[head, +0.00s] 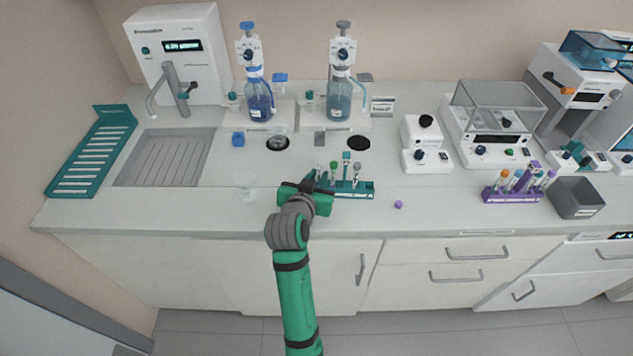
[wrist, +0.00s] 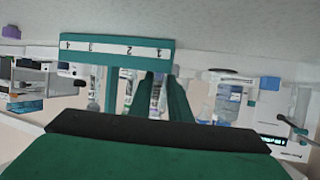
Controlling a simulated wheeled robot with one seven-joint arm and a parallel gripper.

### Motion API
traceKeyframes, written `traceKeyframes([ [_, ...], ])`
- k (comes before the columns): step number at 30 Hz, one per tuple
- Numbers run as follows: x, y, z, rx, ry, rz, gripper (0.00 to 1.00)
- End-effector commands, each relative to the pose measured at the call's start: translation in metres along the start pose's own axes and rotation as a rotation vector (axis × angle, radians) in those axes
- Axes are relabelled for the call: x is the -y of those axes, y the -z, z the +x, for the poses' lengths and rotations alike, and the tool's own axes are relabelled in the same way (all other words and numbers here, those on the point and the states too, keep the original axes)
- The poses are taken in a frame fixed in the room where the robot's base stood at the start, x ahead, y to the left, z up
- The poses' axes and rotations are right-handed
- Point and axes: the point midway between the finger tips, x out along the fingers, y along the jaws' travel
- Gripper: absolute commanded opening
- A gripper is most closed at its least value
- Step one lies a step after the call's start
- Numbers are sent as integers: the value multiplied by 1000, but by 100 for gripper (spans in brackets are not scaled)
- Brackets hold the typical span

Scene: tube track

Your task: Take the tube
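The rack also shows in the wrist view, upside down, with a white numbered strip (wrist: 115,47). My gripper (head: 318,182) is at the rack's left end, low over the bench. In the wrist view its two teal fingers (wrist: 161,85) stand apart, pointing at the rack. A tube (wrist: 156,95) shows in the gap between them; contact is not clear. Another tube (wrist: 95,88) stands to the left.
A clear beaker (head: 247,188) stands left of my gripper. A purple cap (head: 398,204) lies on the bench right of the rack. Farther right are a purple rack (head: 512,197) and a grey bin (head: 576,198). Two dispenser bottles (head: 260,98) (head: 339,97) stand behind.

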Motion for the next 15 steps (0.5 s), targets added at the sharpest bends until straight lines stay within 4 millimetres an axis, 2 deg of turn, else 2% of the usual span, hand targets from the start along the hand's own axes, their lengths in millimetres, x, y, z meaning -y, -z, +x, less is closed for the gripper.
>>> traceKeyframes([
  [3, 2, 0, 16, 0, 2, -2, 17],
  [6, 3, -1, 23, 1, 3, -2, 17],
  [14, 2, -2, 26, 3, 3, -2, 17],
  [15, 1, -2, 26, 3, 2, -1, 11],
])
